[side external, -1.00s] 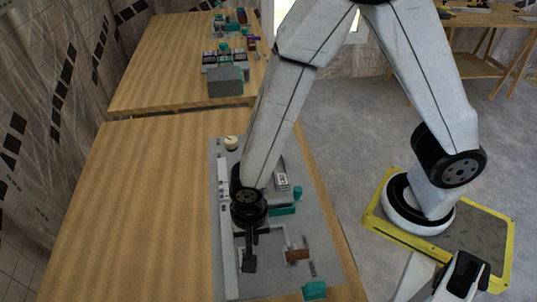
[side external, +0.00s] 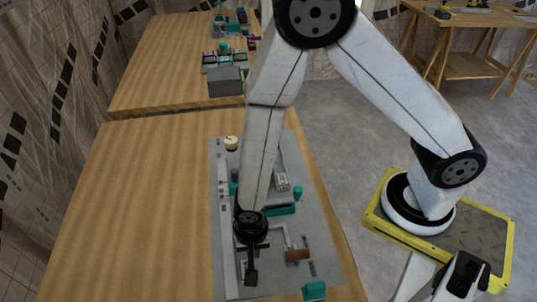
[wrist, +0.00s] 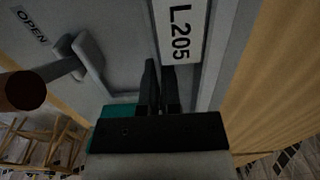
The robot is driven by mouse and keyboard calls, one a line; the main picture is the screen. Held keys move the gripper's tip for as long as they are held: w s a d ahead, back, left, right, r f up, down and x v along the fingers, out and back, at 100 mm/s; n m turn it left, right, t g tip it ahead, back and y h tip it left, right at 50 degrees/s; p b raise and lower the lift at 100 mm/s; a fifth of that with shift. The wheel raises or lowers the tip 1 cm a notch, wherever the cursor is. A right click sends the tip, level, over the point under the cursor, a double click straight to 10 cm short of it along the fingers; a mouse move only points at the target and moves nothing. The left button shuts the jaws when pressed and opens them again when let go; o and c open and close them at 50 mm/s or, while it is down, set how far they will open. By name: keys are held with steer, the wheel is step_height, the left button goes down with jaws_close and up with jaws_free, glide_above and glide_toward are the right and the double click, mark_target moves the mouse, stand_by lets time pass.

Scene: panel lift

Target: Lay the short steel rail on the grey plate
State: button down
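The grey plate (side external: 325,262) lies along the right edge of the near table. A long pale strip (side external: 222,190) runs along its left side; I cannot tell whether this is the short steel rail. My gripper (side external: 251,278) points down over the front part of the plate. In the wrist view my gripper's dark fingers (wrist: 159,75) are close together with a narrow gap. They are beside a grey strip with a white label reading L205 (wrist: 181,32). Whether anything thin is between the fingers cannot be seen.
A lever with a brown handle (side external: 297,254) stands right of my gripper; its round knob (wrist: 22,91) shows in the wrist view. Teal blocks (side external: 314,290) and a labelled block (side external: 282,182) sit on the plate. The wooden table (side external: 150,210) is clear to the left.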

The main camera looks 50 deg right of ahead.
steer(key=shift+f, duration=1.15)
steer(key=shift+f, duration=0.15)
steer(key=c, duration=0.8)
jaws_free()
steer(key=shift+r, duration=6.15)
